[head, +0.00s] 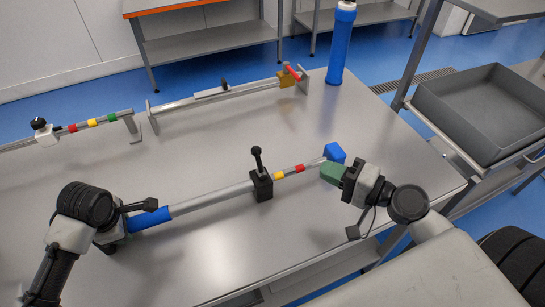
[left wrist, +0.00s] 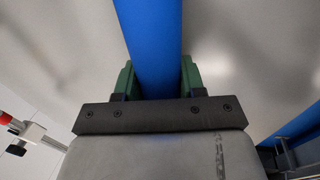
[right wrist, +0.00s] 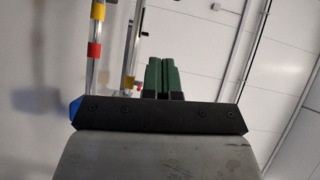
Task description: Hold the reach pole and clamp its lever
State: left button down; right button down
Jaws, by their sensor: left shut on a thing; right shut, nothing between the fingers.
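The reach pole (head: 210,201) lies across the table, with a blue grip at its left end and a blue tip (head: 335,152) at its right. A black clamp block (head: 262,186) sits around its middle, with the black lever (head: 258,160) standing up from it. Yellow and red bands mark the thin section beyond the block. My left gripper (head: 120,226) is shut on the blue grip (left wrist: 152,45). My right gripper (head: 332,172) is shut and empty beside the blue tip; I cannot tell whether they touch. Its closed green fingers (right wrist: 164,78) show in the right wrist view.
Behind lies a rod (head: 220,93) on end stands, with a brass block and red lever. A banded rod (head: 85,124) is at the left. A blue cylinder (head: 340,45) stands at the back edge. A grey tray (head: 480,115) is at the right. The table's front middle is clear.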

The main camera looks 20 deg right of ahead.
aim_at(260, 161)
jog(key=shift+w+a, duration=0.1)
jog(key=s+a+x, duration=0.1)
jog(key=a+x, duration=0.1)
jog(key=x, duration=1)
jog(key=shift+a+f, duration=0.2)
jog(key=shift+a, duration=0.2)
dwell(0.5)
